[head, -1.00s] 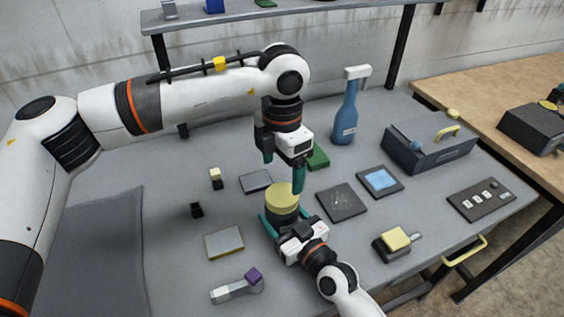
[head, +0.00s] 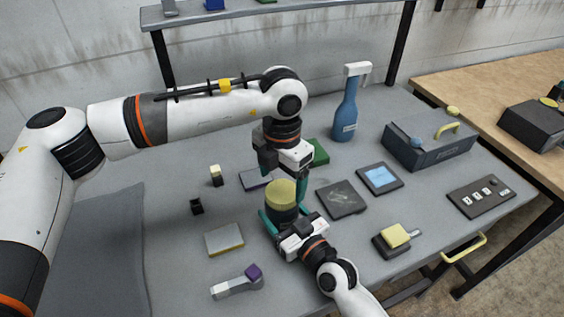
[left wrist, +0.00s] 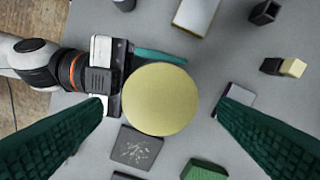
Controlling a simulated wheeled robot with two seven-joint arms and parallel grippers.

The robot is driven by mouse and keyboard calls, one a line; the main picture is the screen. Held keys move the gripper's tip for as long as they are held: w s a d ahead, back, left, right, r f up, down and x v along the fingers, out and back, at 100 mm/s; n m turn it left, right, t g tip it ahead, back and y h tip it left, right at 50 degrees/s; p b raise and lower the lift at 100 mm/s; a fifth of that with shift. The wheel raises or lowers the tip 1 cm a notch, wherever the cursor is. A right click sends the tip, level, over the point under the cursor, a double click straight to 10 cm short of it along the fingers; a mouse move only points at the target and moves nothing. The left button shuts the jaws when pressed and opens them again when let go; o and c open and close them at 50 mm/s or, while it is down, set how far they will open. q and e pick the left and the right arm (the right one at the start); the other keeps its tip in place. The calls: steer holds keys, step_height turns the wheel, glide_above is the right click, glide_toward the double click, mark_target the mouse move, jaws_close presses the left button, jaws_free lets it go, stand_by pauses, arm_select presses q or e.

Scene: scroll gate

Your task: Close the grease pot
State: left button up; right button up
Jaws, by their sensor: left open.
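The grease pot (head: 283,212) stands on the grey table, a dark round body with a yellow round lid (head: 281,192) on top. How far the lid is turned on cannot be told. In the left wrist view the lid (left wrist: 160,98) is a plain yellow disc between my fingers. My left gripper (head: 287,183) points down over the lid, open, with a green finger on either side and gaps to both. My right gripper (head: 283,220) comes from the front right, with its teal fingers around the pot body. Its far finger is partly hidden by the pot.
A blue bottle (head: 346,112) and a dark toolbox (head: 430,146) stand at the back right. Flat plates (head: 342,199) and (head: 380,179) lie right of the pot. A yellow-topped block (head: 396,238) is at front right, and a grey plate (head: 224,240) lies left.

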arm_select(q)
steer(key=shift+f, duration=1.4)
steer(key=c, duration=1.1)
steer(key=shift+o, duration=0.2)
steer(key=o, duration=1.2)
step_height(320, 180, up, 12)
steer(key=shift+r, duration=0.1)
